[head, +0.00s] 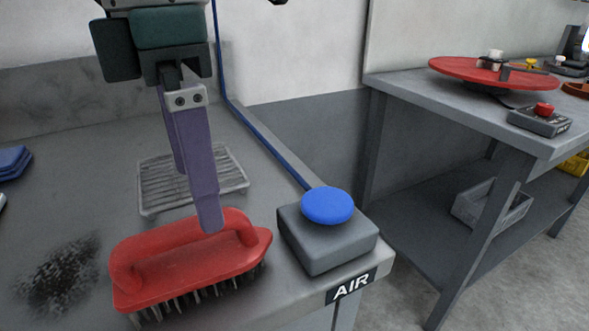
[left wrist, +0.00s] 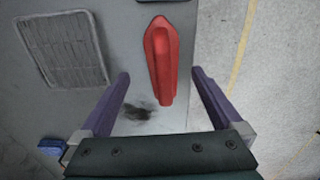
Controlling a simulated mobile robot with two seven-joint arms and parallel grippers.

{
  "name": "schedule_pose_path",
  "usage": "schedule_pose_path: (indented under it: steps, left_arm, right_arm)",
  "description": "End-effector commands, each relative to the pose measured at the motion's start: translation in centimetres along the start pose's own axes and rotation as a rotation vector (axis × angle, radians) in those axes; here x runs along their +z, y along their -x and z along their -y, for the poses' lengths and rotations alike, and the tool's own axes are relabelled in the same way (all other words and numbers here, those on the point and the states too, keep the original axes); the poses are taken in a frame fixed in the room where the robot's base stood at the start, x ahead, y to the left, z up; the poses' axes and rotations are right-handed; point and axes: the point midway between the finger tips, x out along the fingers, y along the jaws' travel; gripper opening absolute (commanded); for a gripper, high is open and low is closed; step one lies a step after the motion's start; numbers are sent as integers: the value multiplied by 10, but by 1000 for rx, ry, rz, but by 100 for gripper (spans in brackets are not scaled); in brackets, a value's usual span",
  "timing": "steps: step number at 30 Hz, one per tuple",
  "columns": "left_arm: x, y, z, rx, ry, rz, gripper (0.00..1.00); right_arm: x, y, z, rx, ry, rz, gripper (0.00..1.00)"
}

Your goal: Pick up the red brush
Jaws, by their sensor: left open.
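The red brush (head: 185,262) lies bristles down on the grey bench near its front edge, with a raised handle along its top. My left gripper (head: 194,200) has two purple fingers pointing down, open and empty; the nearer finger overlaps the back of the handle in the head view. In the left wrist view the brush (left wrist: 161,62) shows lengthwise, ahead of and between the spread fingers of the left gripper (left wrist: 160,76). Whether a finger touches the brush I cannot tell. My right gripper is not in view.
A grey box with a blue button (head: 327,206) stands just right of the brush. A slatted grate (head: 160,190) lies behind it. Dark dust (head: 62,272) and folded blue cloths (head: 12,161) are to the left. A second table (head: 450,107) with a red disc (head: 455,68) stands at right.

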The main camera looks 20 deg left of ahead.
Motion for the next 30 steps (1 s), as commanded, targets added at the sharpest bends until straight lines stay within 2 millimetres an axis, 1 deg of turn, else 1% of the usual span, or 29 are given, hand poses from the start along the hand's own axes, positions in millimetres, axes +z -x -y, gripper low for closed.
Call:
schedule_pose_path:
  steps: [3,6,11,16,19,22,28,29,30]
  left_arm:
    - [-3,-20,0,2,2,-11,100]
    - [-2,-34,0,0,0,-8,100]
    - [-4,-46,1,0,-1,-7,100]
    - [-11,-72,4,-2,-1,-8,100]
    - [-11,-87,4,-2,-1,-7,100]
    - [-10,-93,4,-1,-2,-3,100]
    - [-10,-94,4,-1,-2,-3,100]
    - [-10,-93,4,-1,-2,-3,99]
    - [-10,-93,4,-1,-2,-3,94]
  right_arm:
    - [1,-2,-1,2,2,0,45]
    - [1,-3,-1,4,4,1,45]
    - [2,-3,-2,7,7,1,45]
    - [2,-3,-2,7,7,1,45]
    - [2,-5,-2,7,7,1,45]
    - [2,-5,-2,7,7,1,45]
    - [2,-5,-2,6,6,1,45]
    - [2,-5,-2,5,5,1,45]
    - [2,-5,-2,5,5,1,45]
